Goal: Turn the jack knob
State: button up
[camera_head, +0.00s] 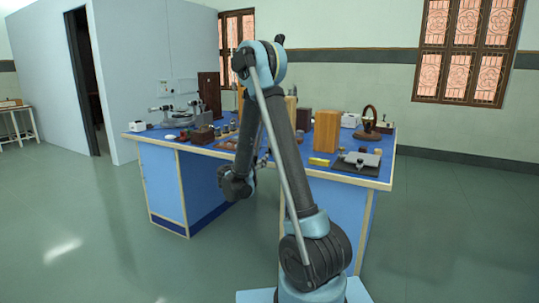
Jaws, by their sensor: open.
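The jack knob cannot be made out for certain at this size. A low grey metal device on a dark base (358,162) sits at the bench's front right corner; I cannot tell whether it is the jack. My arm stands in front of the bench and folds down at its left side. My gripper (263,161) is small and dark at the bench's front edge, partly hidden by my arm. It is open, and I see nothing in it. It is well to the left of the grey device and apart from it.
The blue bench (330,172) is crowded. A spectrometer-like instrument (180,115) stands at the left. The green floor (90,230) is clear at the left.

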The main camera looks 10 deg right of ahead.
jog(key=x, duration=1.2)
jog(key=shift+w, duration=0.1)
jog(key=shift+c, duration=0.4)
jog(key=c, duration=1)
